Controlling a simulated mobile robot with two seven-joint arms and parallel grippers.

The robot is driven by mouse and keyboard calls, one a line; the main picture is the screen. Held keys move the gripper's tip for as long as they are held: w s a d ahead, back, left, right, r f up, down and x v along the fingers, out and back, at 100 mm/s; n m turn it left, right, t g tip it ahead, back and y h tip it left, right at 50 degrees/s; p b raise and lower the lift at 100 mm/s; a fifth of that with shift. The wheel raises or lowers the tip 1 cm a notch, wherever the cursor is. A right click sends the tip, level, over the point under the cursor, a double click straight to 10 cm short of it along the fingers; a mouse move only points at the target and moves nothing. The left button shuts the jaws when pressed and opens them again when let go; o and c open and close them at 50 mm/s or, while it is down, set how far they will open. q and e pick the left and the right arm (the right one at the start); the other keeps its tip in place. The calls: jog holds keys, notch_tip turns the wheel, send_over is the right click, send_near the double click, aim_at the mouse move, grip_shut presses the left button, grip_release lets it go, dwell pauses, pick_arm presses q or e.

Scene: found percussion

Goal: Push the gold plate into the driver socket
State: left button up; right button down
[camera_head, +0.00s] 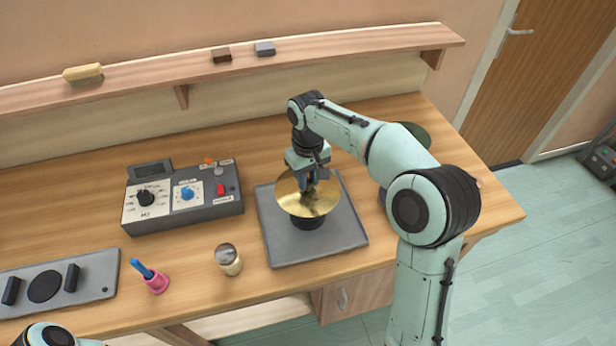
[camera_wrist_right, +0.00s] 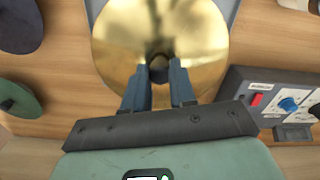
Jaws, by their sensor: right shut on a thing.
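The gold plate (camera_head: 293,201) is a round, shiny disc over a black round base, the driver socket (camera_head: 307,223), on a grey square tray (camera_head: 347,225). My right gripper (camera_head: 306,186) reaches down onto the plate's middle from above. In the right wrist view the gold plate (camera_wrist_right: 205,35) fills the upper centre, and the gripper's blue fingers (camera_wrist_right: 159,78) come together at its dark centre, shut on the plate's middle part. The plate hides most of the socket, so how deep it sits cannot be told. Only part of my left arm shows at the bottom left; its gripper is out of view.
A grey control box (camera_head: 183,202) with knobs and a red switch stands left of the tray. A pink-based holder with a blue handle (camera_head: 152,278), a small jar (camera_head: 228,260) and a grey panel (camera_head: 95,272) lie nearer the front. A dark green disc (camera_head: 418,135) is behind my right arm.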

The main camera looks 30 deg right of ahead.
aim_at(308, 182)
pick_arm(q)
jog(key=shift+s+f, duration=0.1)
pick_arm(e)
jog(key=shift+f, duration=0.2)
pick_arm(q)
jog(key=shift+s+f, duration=0.15)
pick_arm(e)
jog(key=shift+f, duration=0.3)
pick_arm(q)
jog(key=shift+s+f+b, duration=0.45)
jog(key=shift+f+b, duration=0.05)
jog(key=shift+b, duration=0.05)
pick_arm(e)
jog(key=shift+f, duration=1.1)
jog(key=c, duration=0.8)
grip_release()
jog(key=shift+c, duration=0.2)
pick_arm(q)
jog(key=w+r+p, duration=0.2)
jog(key=w+r, duration=0.1)
jog(key=shift+w+r+p, duration=0.25)
jog(key=shift+w+p, duration=0.05)
jog(key=shift+w, duration=0.05)
pick_arm(e)
notch_tip(308, 182, up, 14)
jog(key=shift+f, duration=0.25)
